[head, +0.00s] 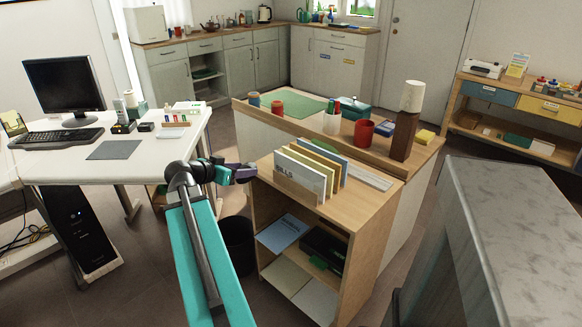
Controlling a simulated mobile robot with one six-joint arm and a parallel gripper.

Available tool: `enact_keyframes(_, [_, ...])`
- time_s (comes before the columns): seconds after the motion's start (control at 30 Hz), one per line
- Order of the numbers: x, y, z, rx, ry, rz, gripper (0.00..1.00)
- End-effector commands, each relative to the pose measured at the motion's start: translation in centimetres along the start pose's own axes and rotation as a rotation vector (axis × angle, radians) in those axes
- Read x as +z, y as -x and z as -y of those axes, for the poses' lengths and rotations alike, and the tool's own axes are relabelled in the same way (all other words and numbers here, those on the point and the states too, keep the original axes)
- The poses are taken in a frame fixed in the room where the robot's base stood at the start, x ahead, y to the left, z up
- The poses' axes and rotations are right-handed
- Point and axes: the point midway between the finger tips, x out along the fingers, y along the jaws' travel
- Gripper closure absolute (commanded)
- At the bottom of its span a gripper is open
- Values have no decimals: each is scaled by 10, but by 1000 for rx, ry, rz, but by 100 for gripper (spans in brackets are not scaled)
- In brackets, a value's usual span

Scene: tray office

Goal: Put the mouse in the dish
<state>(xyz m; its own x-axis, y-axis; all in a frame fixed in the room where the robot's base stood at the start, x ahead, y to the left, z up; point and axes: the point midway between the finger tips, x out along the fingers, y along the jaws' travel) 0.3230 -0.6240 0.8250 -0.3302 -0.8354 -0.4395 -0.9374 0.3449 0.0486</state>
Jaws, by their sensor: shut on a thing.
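My gripper (243,174) is at the end of my teal arm, left of the low wooden shelf unit and near its top edge. It is shut on a small dark purplish thing (244,169), which looks like the mouse; the fingers hide much of it. The grey mouse pad (114,150) on the white desk is bare. I cannot make out a dish for certain among the small things on the wooden counter or the desk.
The shelf unit (352,203) carries upright folders (310,172) and a keyboard-like strip (361,175). A black bin (237,243) stands below my gripper.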

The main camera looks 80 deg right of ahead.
Motion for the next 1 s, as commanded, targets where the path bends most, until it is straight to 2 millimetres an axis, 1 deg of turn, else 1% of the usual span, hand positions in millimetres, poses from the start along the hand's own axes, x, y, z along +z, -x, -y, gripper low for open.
enact_keyframes(0.3, [-20, -50, 7, 3, -1, 0, 84])
enact_keyframes(0.7, [-43, -110, 14, 2, 0, 0, 84])
enact_keyframes(0.9, [-52, -134, 16, 1, -1, 0, 84])
enact_keyframes(1.0, [-54, -139, 16, 0, -1, 0, 84])
